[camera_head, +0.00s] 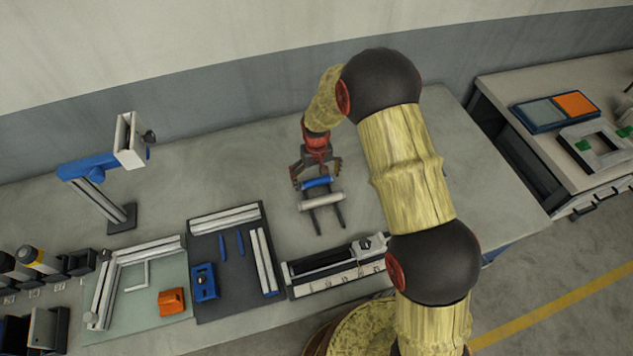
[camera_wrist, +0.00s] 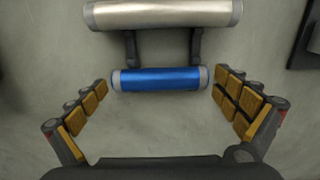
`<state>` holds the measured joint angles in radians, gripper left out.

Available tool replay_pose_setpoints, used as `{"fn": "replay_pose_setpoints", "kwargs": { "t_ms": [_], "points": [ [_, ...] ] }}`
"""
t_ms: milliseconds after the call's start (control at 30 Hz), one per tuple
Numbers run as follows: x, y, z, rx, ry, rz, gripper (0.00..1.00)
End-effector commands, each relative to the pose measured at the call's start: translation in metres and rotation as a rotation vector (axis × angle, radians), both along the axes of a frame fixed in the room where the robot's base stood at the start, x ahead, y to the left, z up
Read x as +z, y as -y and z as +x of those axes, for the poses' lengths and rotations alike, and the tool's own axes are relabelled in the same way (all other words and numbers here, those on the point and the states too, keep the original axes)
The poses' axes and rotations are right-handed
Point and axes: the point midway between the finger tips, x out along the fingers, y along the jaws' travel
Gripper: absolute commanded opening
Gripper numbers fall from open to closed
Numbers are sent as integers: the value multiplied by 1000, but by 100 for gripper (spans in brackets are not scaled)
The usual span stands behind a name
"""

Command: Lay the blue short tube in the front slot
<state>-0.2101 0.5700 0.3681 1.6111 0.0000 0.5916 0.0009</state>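The blue short tube (camera_head: 317,183) has grey end caps and lies across the far end of two dark rails of a small rack (camera_head: 338,214). My gripper (camera_head: 316,175) is open over it. In the wrist view the blue tube (camera_wrist: 160,79) sits between my open fingers (camera_wrist: 161,84), one beyond each end, with gaps showing and no grip visible. A beige tube (camera_head: 321,201) lies across the same rails, nearer the front; it also shows at the top of the wrist view (camera_wrist: 165,14). The bare front ends of the rails show in the head view. I cannot make out a marked front slot.
A long black-and-white fixture (camera_head: 337,267) stands in front of the rack. A dark mat (camera_head: 234,290) with white bars and blue tools lies to its left. A blue-and-white stand (camera_head: 98,190) rises farther left. Clear table lies behind and left of the rack.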

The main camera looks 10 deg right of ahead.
Motion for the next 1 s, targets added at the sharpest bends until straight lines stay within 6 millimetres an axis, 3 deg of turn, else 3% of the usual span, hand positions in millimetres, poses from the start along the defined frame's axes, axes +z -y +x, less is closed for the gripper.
{"fn": "replay_pose_setpoints", "kwargs": {
  "t_ms": [667,1000],
  "points": [
    [0,0,0,0,0,0,59],
    [9,0,0,0,1,0,59]
  ]
}}
